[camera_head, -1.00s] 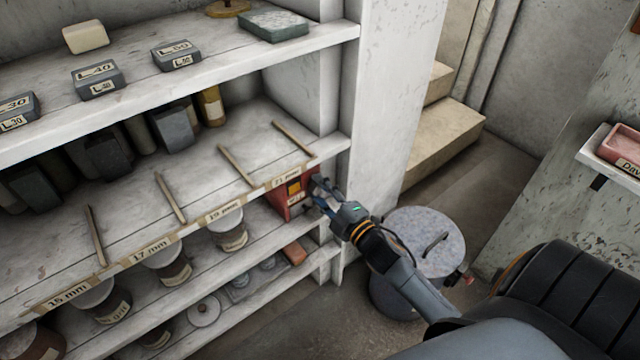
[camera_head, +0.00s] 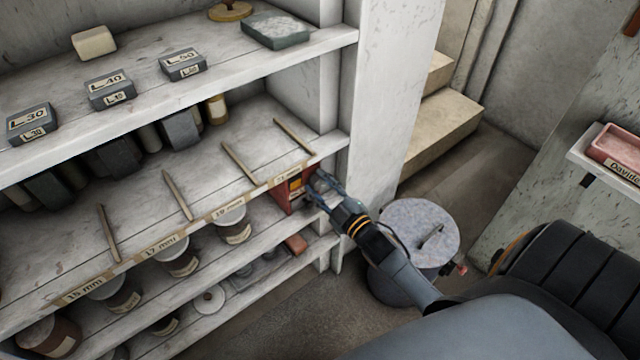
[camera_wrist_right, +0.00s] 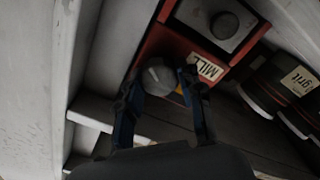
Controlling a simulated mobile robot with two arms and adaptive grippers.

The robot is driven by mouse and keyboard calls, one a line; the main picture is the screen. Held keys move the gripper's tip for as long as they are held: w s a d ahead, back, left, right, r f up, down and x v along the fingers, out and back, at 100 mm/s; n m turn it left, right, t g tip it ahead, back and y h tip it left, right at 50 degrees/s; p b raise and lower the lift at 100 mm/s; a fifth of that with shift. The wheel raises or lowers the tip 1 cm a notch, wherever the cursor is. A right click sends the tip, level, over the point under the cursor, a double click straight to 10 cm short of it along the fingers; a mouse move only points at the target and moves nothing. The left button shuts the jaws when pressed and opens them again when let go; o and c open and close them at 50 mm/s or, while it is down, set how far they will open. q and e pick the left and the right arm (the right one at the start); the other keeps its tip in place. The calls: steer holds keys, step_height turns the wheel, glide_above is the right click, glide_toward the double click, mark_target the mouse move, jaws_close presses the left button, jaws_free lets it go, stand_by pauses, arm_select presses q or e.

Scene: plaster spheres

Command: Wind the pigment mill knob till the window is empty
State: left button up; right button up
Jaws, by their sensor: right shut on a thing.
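The pigment mill (camera_head: 284,198) is a small red box on the shelf at the right end of the rack, below the label strip. A small orange-yellow patch (camera_head: 295,184) shows on its face; whether this is the window, and how full it is, I cannot tell. My right gripper (camera_head: 318,189) is at the mill's right side. In the right wrist view, the red mill (camera_wrist_right: 153,44) bears a "MILL" label, and my right gripper (camera_wrist_right: 162,78) is shut on a grey rounded knob (camera_wrist_right: 158,76). A dark round part (camera_wrist_right: 225,25) sits on a pale plate above. My left gripper is out of view.
Labelled jars (camera_head: 232,225) stand left of the mill under the shelf board (camera_head: 200,190) with thin wooden sticks. A white post (camera_head: 385,90) rises behind the gripper, with steps beyond.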

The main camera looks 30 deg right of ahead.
steer(key=shift+d, duration=0.1)
steer(key=o, duration=1.2)
steer(key=s, duration=1.2)
steer(key=shift+d+f, duration=0.2)
steer(key=shift+d, duration=0.1)
